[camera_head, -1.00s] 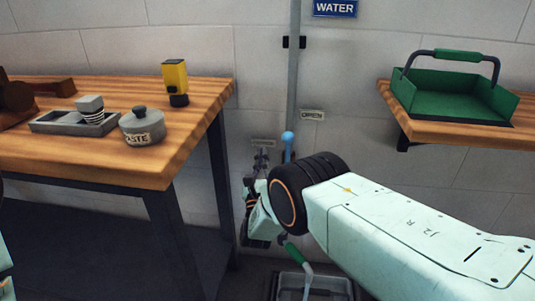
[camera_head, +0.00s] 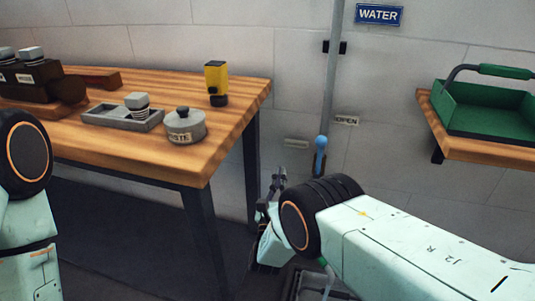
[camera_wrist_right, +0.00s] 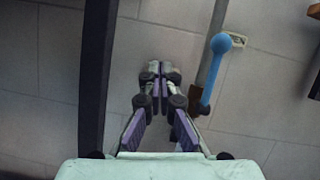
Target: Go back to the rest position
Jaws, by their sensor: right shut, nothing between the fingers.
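My right arm reaches in from the lower right in the head view. Its gripper (camera_head: 277,182) points up beside the water pipe, partly hidden behind my own wrist. In the right wrist view the right gripper (camera_wrist_right: 156,68) has its fingers together with nothing between them. A blue-knobbed lever (camera_head: 320,145) stands on the pipe just right of the gripper; it also shows in the right wrist view (camera_wrist_right: 214,75), apart from the fingers. My left arm shows at the left edge of the head view, but its gripper is out of view.
A wooden workbench (camera_head: 150,160) at left holds a grey paste pot (camera_head: 185,127), a grey tray (camera_head: 100,117), and a yellow-and-black item (camera_head: 216,82). A green carrier (camera_head: 500,105) sits on a shelf (camera_head: 470,144) at right. A grey pipe (camera_head: 332,80) runs down the wall.

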